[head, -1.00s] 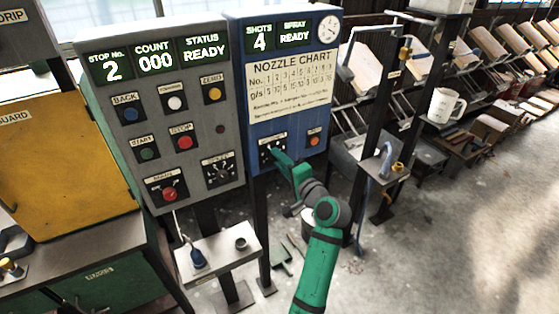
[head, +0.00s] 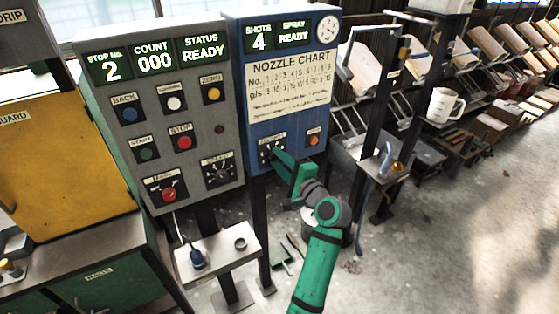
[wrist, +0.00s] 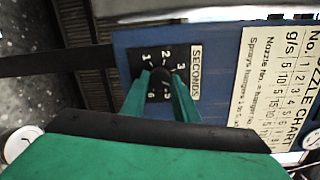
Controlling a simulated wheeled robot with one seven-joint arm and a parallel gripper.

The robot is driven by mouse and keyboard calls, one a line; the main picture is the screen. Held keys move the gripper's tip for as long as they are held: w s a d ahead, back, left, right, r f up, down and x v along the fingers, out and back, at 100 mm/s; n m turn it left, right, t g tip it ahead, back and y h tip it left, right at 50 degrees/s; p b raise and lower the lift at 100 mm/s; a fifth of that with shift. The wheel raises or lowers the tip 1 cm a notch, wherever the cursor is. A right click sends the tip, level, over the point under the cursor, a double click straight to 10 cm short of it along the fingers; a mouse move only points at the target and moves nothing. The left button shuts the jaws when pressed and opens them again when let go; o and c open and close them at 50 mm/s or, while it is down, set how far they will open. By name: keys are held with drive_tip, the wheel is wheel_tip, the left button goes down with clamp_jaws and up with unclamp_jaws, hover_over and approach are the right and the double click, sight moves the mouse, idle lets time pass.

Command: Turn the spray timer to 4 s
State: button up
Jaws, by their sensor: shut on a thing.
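The spray timer (head: 265,152) is a black dial plate with white marks, low on the blue panel in the head view. In the wrist view its black plate (wrist: 145,58) is labelled SECONDS and shows numbers around a dark knob (wrist: 159,84). My green gripper (head: 276,156) reaches the dial from the lower right. In the wrist view its two fingers (wrist: 160,88) are shut on the knob, one on each side. The fingers hide part of the scale, and I cannot read where the knob points.
The blue panel (head: 238,100) carries a nozzle chart (head: 288,88), an orange button (head: 313,140) and displays reading SHOTS 4 and SPRAY READY. A grey control panel (head: 200,130) stands to the left. A post with a small shelf (head: 385,170) stands to the right.

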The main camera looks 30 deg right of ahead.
drive_tip(key=o, duration=1.1)
drive_tip(key=shift+w, duration=0.1)
drive_tip(key=shift+c, duration=0.2)
drive_tip(key=s, duration=1)
drive_tip(key=shift+s+d+r, duration=0.2)
drive_tip(key=shift+s+d, duration=0.1)
drive_tip(key=shift+s, duration=0.1)
